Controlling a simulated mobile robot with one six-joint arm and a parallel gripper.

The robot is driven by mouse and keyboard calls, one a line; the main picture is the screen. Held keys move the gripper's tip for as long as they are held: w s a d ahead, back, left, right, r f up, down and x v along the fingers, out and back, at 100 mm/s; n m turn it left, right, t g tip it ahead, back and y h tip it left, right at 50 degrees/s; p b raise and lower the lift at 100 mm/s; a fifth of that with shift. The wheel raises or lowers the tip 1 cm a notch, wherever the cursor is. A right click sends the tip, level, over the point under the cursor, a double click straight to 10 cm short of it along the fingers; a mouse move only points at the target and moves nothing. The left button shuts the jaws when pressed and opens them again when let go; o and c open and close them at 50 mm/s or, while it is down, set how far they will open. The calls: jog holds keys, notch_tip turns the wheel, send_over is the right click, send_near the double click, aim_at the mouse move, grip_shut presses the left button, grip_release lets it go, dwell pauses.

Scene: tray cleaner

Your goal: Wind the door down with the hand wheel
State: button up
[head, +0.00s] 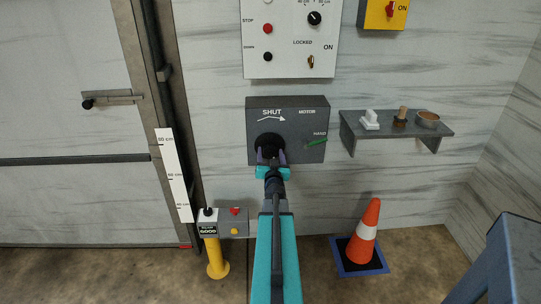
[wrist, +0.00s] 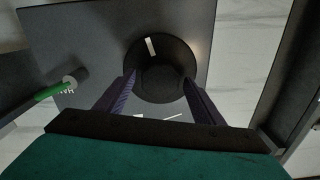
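The hand wheel (head: 268,141) is a black round disc on the lower left of a grey box marked SHUT with an arrow. In the wrist view the wheel (wrist: 157,58) has a white mark near its top and a raised dark hub. My gripper (head: 270,155) is at the wheel, and its two purple fingers (wrist: 160,82) stand apart on either side of the hub. I see no clear contact with it. The green-handled lever (head: 316,142) is by the word HAND. The door (head: 70,190) is the large pale panel at left.
A white control panel (head: 290,40) is above the box. A shelf (head: 397,127) with small items juts out at right. An orange cone (head: 364,232) stands on the floor at right. A yellow post (head: 215,258) with a button box stands at left, beside a height scale (head: 173,175).

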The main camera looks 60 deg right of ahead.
jog(key=shift+s, duration=0.1)
dwell(0.3)
jog(key=p+v, duration=0.3)
jog(key=v, duration=0.5)
jog(key=shift+a, duration=0.25)
jog(key=shift+s+a+r+p, duration=0.1)
jog(key=shift+s+a+p, duration=0.25)
jog(key=shift+p, duration=0.7)
jog(key=shift+p+v, duration=2.1)
jog(key=shift+p, duration=1.45)
